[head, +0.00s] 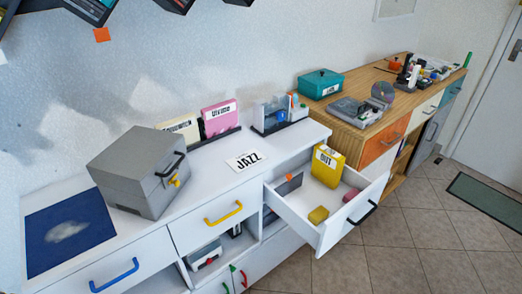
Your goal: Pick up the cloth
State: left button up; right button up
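I cannot tell for certain which thing is the cloth. A dark blue flat sheet (95,212) lies at the left end of the white cabinet top, with a pale greyish-white patch (66,232) on it. Whether the patch is a separate cloth or a mark is unclear. In the open white drawer (290,208) lie a small yellow block-like item (318,215) and a small pink item (350,195); their material is too small to tell. Neither of my grippers is in view.
A grey box (140,172) with a yellow latch stands beside the blue sheet. The open drawer juts out over the tiled floor and holds a yellow bin (327,166). A JAZZ card (246,161) lies on the cabinet top. A wooden cabinet (365,118) adjoins at right.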

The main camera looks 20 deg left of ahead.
aim_at(351, 194)
jog(key=u, duration=1.7)
jog(key=z, duration=1.8)
jog(key=u, duration=0.4)
jog(key=i+l+u, duration=0.15)
jog(key=l+u, duration=0.15)
jog(key=i+l+u, duration=0.1)
jog(key=l+u, duration=0.25)
jog(key=l, duration=0.15)
jog(key=i+l+u, duration=0.1)
jog(key=l+u, duration=0.2)
jog(key=l, duration=0.1)
